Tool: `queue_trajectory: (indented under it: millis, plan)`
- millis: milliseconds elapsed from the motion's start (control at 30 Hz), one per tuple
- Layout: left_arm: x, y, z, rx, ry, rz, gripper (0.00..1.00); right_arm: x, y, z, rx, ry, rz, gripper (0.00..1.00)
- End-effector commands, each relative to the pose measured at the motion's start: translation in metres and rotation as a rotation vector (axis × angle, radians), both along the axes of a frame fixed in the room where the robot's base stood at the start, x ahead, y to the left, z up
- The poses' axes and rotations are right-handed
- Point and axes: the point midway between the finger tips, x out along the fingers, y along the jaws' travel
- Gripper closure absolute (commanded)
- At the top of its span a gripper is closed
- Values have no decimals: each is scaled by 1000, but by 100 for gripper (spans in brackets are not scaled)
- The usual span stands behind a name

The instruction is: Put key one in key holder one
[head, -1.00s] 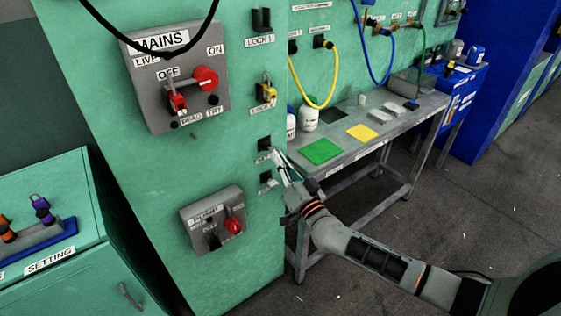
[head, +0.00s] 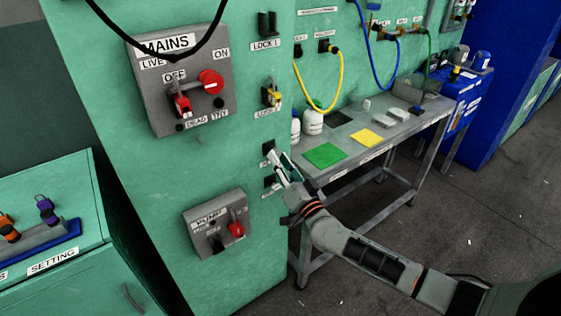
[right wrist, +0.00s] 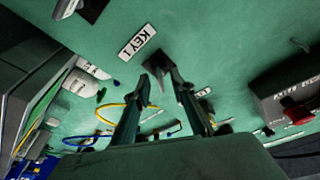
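The key holders are small dark pieces on the green wall. The upper one (head: 268,147) is just beyond my right gripper (head: 277,158). In the right wrist view, the label KEY 1 (right wrist: 138,42) lies just beyond my fingertips (right wrist: 163,79), with a dark holder (right wrist: 93,9) at the top edge. Another dark piece shows between and behind my fingertips; I cannot tell whether it is the lower holder or a key. The fingers are apart, close to the wall. I cannot make out key one. My left gripper is not in view.
The grey MAINS box (head: 180,85) and a smaller grey switch box (head: 214,222) stick out from the wall. A metal table (head: 395,130) with green and yellow sheets stands to the right. A yellow cable (head: 341,82) hangs above it.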

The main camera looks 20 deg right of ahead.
Motion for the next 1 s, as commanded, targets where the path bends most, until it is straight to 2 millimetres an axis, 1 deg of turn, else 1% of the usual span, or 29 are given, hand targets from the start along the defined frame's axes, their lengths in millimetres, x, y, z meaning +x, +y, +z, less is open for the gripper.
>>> queue_trajectory:
  millis: [200,333,467,700,833,1000]
  plan:
    - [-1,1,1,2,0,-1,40,-1,0,-1,0,1,0,76]
    - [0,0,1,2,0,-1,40,-11,-2,-4,0,2,0,76]
    - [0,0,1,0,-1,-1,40,-32,-7,-9,0,5,1,76]
    - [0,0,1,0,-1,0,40,-79,-18,-19,-1,4,0,76]
    - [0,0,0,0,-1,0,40,-98,-22,-23,-1,2,0,76]
    - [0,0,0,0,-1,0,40,-112,-25,-25,1,2,0,76]
